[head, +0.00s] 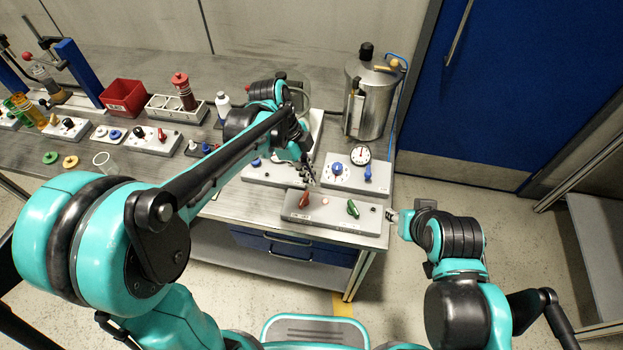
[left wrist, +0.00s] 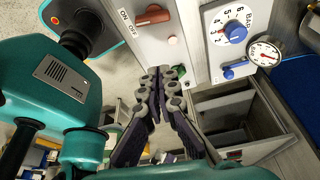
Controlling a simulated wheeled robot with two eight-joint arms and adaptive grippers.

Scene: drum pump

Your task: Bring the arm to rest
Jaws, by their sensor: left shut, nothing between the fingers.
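My left arm reaches in from the left of the head view over the bench. Its left gripper (head: 308,178) is above the control panels, near the red lever (head: 305,200) of the front panel (head: 337,222). In the left wrist view the left gripper's fingers (left wrist: 160,75) are together with nothing between them; the red handle (left wrist: 152,18) shows just beyond them. My right gripper (head: 392,215) is at the right end of the front panel, small and partly hidden by its own wrist; I cannot tell whether it touches the panel.
A panel with a blue knob (head: 337,168) and a round gauge (head: 361,154) stands behind the front panel. A steel drum (head: 368,98) stands at the bench's back right. Open floor lies to the right.

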